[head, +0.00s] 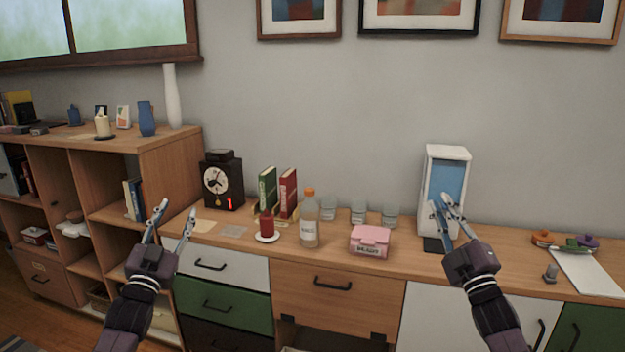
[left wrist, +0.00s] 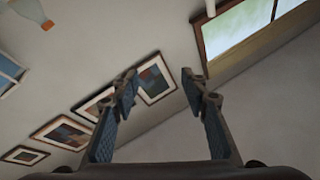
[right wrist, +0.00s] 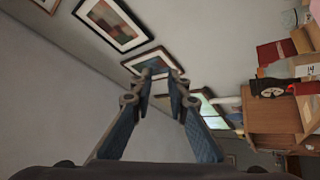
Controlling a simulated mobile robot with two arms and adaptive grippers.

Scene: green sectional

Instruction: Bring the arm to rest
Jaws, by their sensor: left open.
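My left gripper (head: 178,208) is raised in front of the left end of the wooden cabinet, fingers pointing up. It is open and empty, and its spread fingers also show in the left wrist view (left wrist: 160,82). My right gripper (head: 452,200) is raised in front of the white dispenser with a blue front, overlapping it in the head view. Its fingers are partly apart with an empty gap in the right wrist view (right wrist: 161,76). Neither gripper holds anything. Whether the right one touches the dispenser cannot be told.
The cabinet top (head: 405,262) carries a black clock (head: 221,181), books, a red candle (head: 267,226), a bottle (head: 310,222), a pink box (head: 370,240), several jars and the white dispenser (head: 446,160). A shelf unit (head: 165,160) stands left.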

